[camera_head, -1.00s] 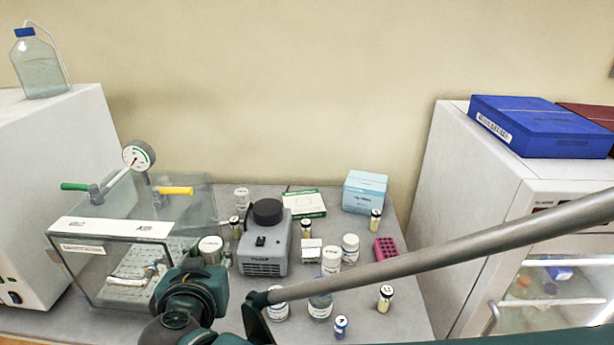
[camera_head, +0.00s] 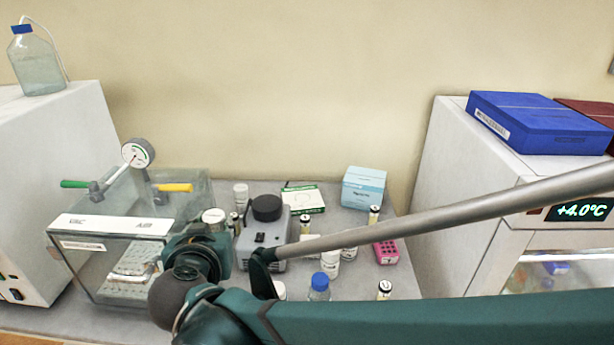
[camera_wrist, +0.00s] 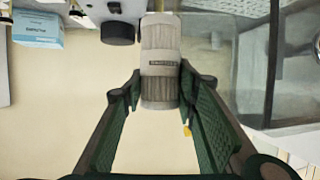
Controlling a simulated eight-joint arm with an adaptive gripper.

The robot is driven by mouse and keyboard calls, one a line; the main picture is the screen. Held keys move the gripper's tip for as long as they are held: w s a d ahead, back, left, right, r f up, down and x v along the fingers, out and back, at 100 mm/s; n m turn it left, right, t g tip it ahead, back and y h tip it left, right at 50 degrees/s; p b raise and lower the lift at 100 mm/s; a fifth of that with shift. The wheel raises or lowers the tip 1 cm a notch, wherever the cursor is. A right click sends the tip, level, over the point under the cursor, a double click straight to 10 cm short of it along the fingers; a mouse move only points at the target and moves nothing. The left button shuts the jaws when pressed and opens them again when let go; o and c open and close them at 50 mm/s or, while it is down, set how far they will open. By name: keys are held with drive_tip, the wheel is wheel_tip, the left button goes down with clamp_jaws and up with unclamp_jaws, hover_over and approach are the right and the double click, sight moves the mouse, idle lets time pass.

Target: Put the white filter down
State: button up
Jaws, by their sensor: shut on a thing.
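The white filter (camera_wrist: 160,60) is a pale grey-white cylinder with a small dark label and ribbed bands. In the wrist view, my gripper (camera_wrist: 158,88) is shut on it, with one green finger pad on each side. In the head view, the round pale top of what looks like this filter (camera_head: 213,215) shows just above my wrist, between the clear chamber and the grey mixer. My arm hides its lower part and my fingers there. I cannot tell how far it is above the bench.
A clear chamber (camera_head: 108,262) with a gauge stands left. A grey mixer (camera_head: 262,248) with a black knob stands right of the filter. Several vials, a blue-capped bottle (camera_head: 319,284), a pink rack (camera_head: 387,252) and a light-blue box (camera_head: 364,190) crowd the bench (camera_head: 400,285).

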drive_tip(key=shift+y, duration=0.3)
drive_tip(key=w+d+p, duration=0.1)
drive_tip(key=w+d, duration=0.1)
drive_tip(key=w, duration=0.4)
drive_tip(key=w+d+p, duration=0.1)
drive_tip(key=w+d, duration=0.1)
drive_tip(key=w, duration=0.5)
drive_tip(key=w+d+f+p, duration=0.1)
drive_tip(key=w+d, duration=0.1)
drive_tip(key=w, duration=0.4)
drive_tip(key=shift+w+d, duration=0.1)
drive_tip(key=shift+w, duration=0.15)
drive_tip(key=w+d+r+p, duration=0.2)
drive_tip(key=w+d, duration=1.1)
drive_tip(key=w, duration=0.3)
drive_tip(key=f, duration=0.5)
drive_tip(key=shift+w+d+f, duration=0.1)
drive_tip(key=shift+d, duration=0.25)
wheel_tip(320, 180, down, 6)
drive_tip(key=shift+b, duration=0.35)
drive_tip(key=shift+f, duration=0.2)
drive_tip(key=shift+f+b, duration=0.35)
drive_tip(key=shift+f, duration=1.4)
